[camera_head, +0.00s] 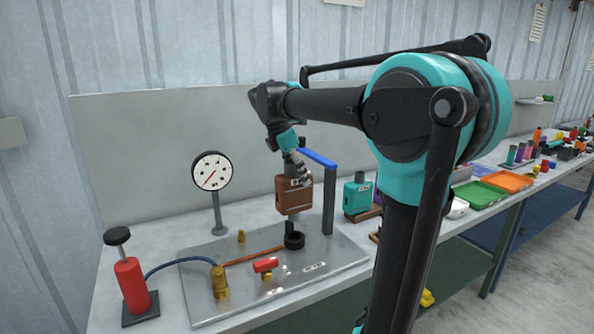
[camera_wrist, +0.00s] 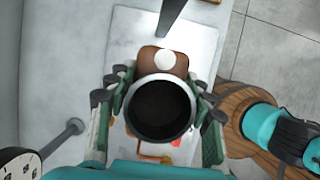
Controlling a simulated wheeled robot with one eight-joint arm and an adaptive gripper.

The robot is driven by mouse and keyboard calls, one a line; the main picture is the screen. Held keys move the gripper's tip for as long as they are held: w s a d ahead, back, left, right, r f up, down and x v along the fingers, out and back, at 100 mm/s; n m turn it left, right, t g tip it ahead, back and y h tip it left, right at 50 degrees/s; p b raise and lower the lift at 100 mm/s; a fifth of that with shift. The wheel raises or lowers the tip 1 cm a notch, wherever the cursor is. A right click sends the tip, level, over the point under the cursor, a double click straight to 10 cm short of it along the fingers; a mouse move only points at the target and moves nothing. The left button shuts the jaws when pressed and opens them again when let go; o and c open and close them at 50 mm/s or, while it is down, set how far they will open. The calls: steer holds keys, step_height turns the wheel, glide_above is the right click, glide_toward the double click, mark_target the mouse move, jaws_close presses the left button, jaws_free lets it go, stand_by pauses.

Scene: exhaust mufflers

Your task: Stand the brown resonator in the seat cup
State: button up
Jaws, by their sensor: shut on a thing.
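The brown resonator (camera_head: 293,197) is a box-shaped body with a dark grey neck on top. It hangs upright above the metal plate. My gripper (camera_head: 300,170) is shut on its neck. In the wrist view the fingers (camera_wrist: 160,100) lie on both sides of the neck's dark round opening, and part of the brown body (camera_wrist: 165,59) with a pale round spot shows beyond it. The black ring-shaped seat cup (camera_head: 294,240) stands on the plate just below the resonator. A short grey stub shows under the body; I cannot tell whether it touches the cup. The wrist view hides the cup.
The metal plate (camera_head: 205,300) carries brass fittings (camera_head: 220,283), a red-handled valve (camera_head: 266,265) and a copper pipe. A dark post with a blue top bar (camera_head: 318,158) stands close right of the resonator. A teal canister (camera_head: 356,193) is further right. A dial gauge (camera_head: 211,172) stands left.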

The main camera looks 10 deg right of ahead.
mark_target(298, 200)
steer(key=shift+f, duration=2.8)
steer(key=shift+f, duration=1.7)
steer(key=o, duration=1.1)
steer(key=shift+o, duration=0.2)
